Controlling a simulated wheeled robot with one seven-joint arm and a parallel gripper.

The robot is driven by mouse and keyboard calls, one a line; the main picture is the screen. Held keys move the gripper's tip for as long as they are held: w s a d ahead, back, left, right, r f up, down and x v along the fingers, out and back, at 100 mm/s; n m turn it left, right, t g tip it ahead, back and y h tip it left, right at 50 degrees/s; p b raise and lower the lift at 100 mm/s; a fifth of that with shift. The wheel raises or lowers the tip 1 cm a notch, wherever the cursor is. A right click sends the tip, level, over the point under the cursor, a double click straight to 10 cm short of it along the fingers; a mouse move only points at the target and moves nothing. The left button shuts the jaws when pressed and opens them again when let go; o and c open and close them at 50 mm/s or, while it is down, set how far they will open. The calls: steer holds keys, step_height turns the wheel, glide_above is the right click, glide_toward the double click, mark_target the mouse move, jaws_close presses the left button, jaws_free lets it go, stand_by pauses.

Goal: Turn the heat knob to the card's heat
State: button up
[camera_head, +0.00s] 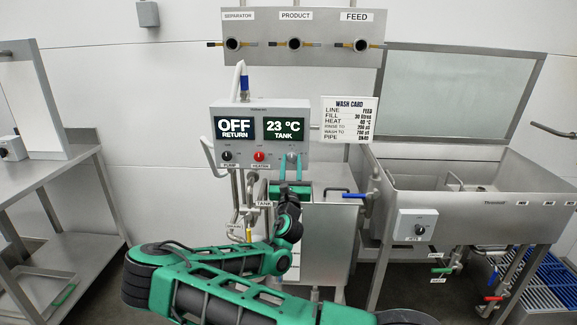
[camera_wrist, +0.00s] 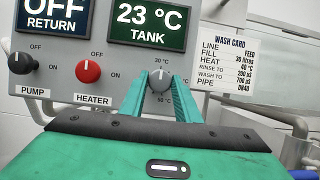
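The heat knob (camera_wrist: 160,82) is a grey dial with a temperature scale around it, below the tank display (camera_wrist: 152,24), which reads 23 °C. Its pointer looks roughly upright. My gripper (camera_wrist: 160,88) is at the panel, with one green finger on each side of the knob. I cannot tell whether the fingers touch it. In the head view my gripper (camera_head: 291,163) reaches up to the lower right of the control box (camera_head: 260,151). The wash card (camera_wrist: 226,62) lists heat 40 °C; it also hangs right of the box in the head view (camera_head: 348,120).
The red heater knob (camera_wrist: 89,71) and black pump knob (camera_wrist: 22,63) are left of my fingers, both near OFF marks. The return display (camera_head: 235,128) reads OFF. A blue-handled valve (camera_head: 354,196) and steel sink (camera_head: 470,190) are at right; a steel table (camera_head: 50,180) is at left.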

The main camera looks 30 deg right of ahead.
steer(key=shift+w+a, duration=0.1)
steer(key=shift+a, duration=0.2)
steer(key=shift+d, duration=0.15)
steer(key=shift+m, duration=0.3)
steer(key=m+g+h, duration=0.1)
steer(key=m, duration=0.1)
steer(key=m+h, duration=0.1)
steer(key=m, duration=0.1)
steer(key=shift+w+m+g, duration=0.1)
steer(key=shift+m+g, duration=0.2)
steer(key=shift+g, duration=0.1)
steer(key=m+g, duration=0.1)
steer(key=m, duration=0.1)
steer(key=m+g+h, duration=0.1)
steer(key=m, duration=0.3)
steer(key=shift+w+a+g+h, duration=0.1)
steer(key=shift+a+g+h, duration=0.2)
steer(key=shift+g, duration=0.1)
steer(key=m+g, duration=0.2)
steer(key=m, duration=0.3)
steer(key=shift+r+m, duration=0.15)
steer(key=shift+m, duration=0.15)
steer(key=shift+m+g, duration=0.7)
steer(key=shift+m, duration=1.1)
steer(key=shift+y, duration=0.4)
